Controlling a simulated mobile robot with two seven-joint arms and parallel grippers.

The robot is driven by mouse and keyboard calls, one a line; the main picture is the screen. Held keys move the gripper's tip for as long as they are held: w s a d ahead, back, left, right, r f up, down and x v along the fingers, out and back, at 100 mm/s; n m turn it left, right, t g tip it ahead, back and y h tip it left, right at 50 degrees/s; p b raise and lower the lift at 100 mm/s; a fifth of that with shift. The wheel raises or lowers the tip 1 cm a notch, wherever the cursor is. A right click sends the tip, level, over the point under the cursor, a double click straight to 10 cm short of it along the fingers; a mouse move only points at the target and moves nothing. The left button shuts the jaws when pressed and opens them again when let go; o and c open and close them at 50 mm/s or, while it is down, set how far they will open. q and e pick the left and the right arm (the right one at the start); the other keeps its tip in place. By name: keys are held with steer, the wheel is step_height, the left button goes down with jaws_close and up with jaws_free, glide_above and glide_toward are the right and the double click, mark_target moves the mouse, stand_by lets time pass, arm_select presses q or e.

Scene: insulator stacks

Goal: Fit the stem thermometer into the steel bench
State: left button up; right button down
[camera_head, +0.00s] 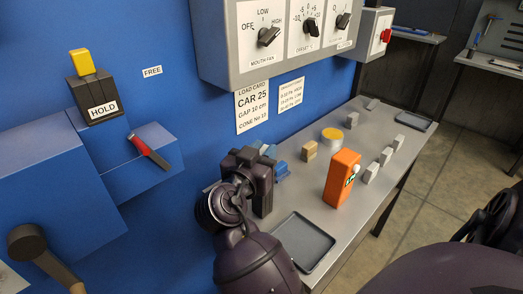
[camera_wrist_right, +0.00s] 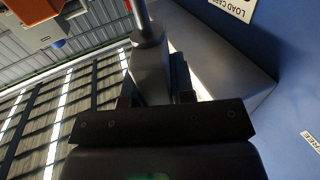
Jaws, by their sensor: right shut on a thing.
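The steel bench (camera_head: 318,206) runs along the blue wall in the head view. My right gripper (camera_head: 262,168) is at the bench's near left end, close to the wall. In the right wrist view my right gripper (camera_wrist_right: 157,98) is shut on a grey body with a thin metal stem, which looks like the stem thermometer (camera_wrist_right: 150,62). The stem points away from the gripper, to the top of that view. In the head view I cannot make out the thermometer behind my gripper. I cannot tell whether it touches the bench. My left gripper is not in view.
On the bench stand an orange device (camera_head: 342,178), a tan block (camera_head: 309,150), a yellow-topped round piece (camera_head: 332,136), several grey blocks and a blue fixture (camera_head: 283,173). A dark tray (camera_head: 303,242) lies in front. A grey control box (camera_head: 285,70) overhangs the back.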

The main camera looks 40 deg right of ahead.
steer(key=shift+a+f+b, duration=0.2)
steer(key=shift+f+b, duration=0.1)
steer(key=shift+f, duration=0.3)
steer(key=shift+f+b, duration=0.4)
steer(key=shift+f, duration=0.25)
steer(key=shift+f+b, duration=0.75)
steer(key=shift+f, duration=0.45)
steer(key=c, duration=0.9)
jaws_free()
steer(key=shift+d, duration=0.15)
steer(key=shift+a, duration=0.2)
